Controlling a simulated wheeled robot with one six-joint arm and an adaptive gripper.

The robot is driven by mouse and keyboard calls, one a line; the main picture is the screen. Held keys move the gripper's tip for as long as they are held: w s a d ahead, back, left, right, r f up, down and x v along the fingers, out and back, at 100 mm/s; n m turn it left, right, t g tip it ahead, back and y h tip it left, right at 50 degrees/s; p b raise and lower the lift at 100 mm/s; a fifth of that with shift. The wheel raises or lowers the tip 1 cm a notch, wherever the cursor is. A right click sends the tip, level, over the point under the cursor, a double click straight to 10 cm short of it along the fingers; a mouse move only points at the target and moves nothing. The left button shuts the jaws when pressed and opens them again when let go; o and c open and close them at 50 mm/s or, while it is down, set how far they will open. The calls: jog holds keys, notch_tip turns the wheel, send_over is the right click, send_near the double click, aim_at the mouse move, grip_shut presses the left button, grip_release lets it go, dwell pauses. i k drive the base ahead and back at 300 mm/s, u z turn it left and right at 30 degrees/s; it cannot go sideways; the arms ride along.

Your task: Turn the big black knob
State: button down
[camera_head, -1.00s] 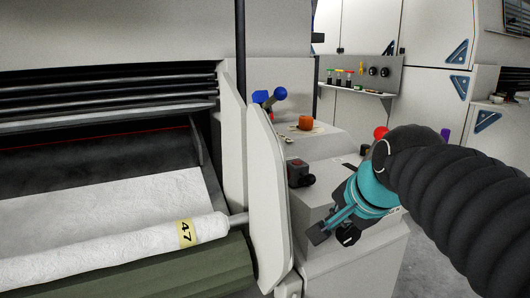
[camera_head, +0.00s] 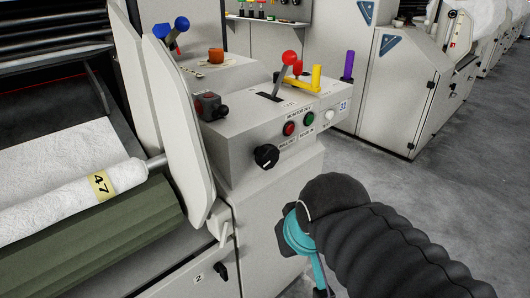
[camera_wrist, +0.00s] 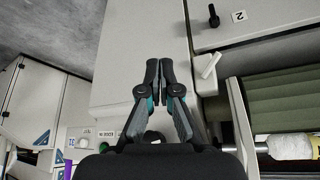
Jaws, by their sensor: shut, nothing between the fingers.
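The big black knob (camera_head: 266,156), round with a pale mark, sits on the front of the grey control box, left of a red button (camera_head: 289,129) and a green button (camera_head: 309,119). In the wrist view a dark round part, probably this knob (camera_wrist: 153,136), shows partly behind the finger bases. My gripper (camera_wrist: 159,68) is shut and empty, its tips close together in front of a plain pale panel. In the head view its teal body is lower right of the knob and apart from it; the fingertips are not clearly seen.
A red-topped lever (camera_head: 291,58), yellow handle (camera_head: 316,77) and purple handle (camera_head: 347,65) stand on the box. A smaller black latch (camera_head: 222,271) is on the lower door. A white roll (camera_head: 70,196) lies left. Grey floor (camera_head: 420,200) is open at right.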

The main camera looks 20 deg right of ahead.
aim_at(267, 156)
jog(key=u, duration=0.95)
jog(key=k, duration=0.8)
jog(key=z, duration=1.25)
